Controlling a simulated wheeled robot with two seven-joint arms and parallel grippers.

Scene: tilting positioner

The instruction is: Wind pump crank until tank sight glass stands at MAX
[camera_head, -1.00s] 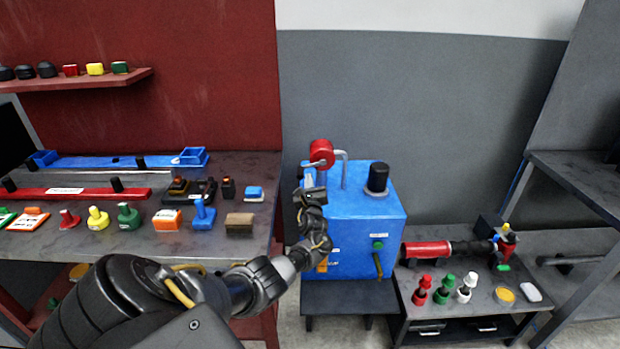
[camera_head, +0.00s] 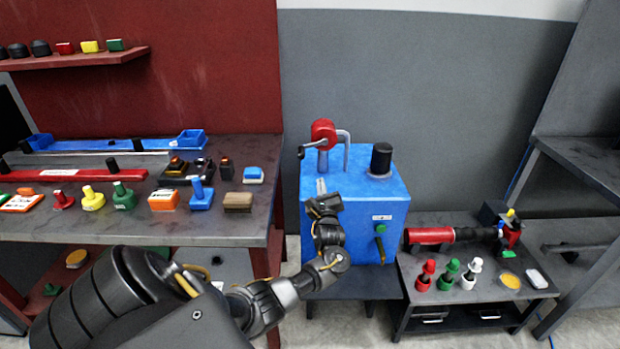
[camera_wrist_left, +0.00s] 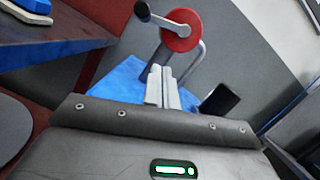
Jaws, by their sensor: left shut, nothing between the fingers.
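The pump is a red wheel (camera_head: 323,130) with a crank handle (camera_head: 303,151) reaching to its left, on a bent grey pipe above the blue tank (camera_head: 345,165). The wheel also shows in the left wrist view (camera_wrist_left: 181,30), with the handle (camera_wrist_left: 143,11) at upper left. My left gripper (camera_head: 321,186) is in front of the tank, below the wheel and apart from the crank. Its fingers (camera_wrist_left: 162,86) are shut and empty in the left wrist view. My arm hides part of the tank's front, and I cannot make out the sight glass. My right gripper is not in view.
A bench with blocks and knobs (camera_head: 140,225) is at left. A low table (camera_head: 450,298) with bottles and a red cylinder is at right.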

